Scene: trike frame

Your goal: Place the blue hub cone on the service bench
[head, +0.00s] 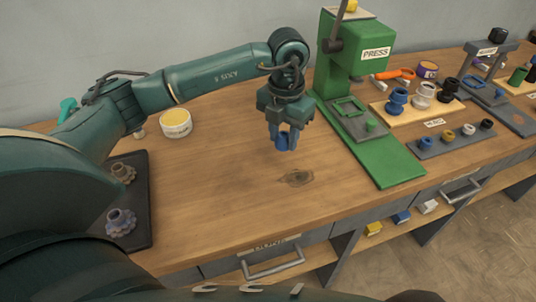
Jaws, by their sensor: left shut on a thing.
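The blue hub cone (282,141) is between the fingertips of my left gripper (283,138), which is shut on it. The gripper points down and holds the cone above the wooden service bench (235,200). The fingers partly hide the cone. The gap between the cone and the bench top is hard to judge. Bare wood with a dark knot lies just in front of it. My right gripper is not in view.
A green press (372,140) stands just right of my left gripper. A dark mat (138,195) holds two gear-like parts. Right of the press are a wooden tray (448,108) of hubs and a grey rack (425,151). The bench's front middle is clear.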

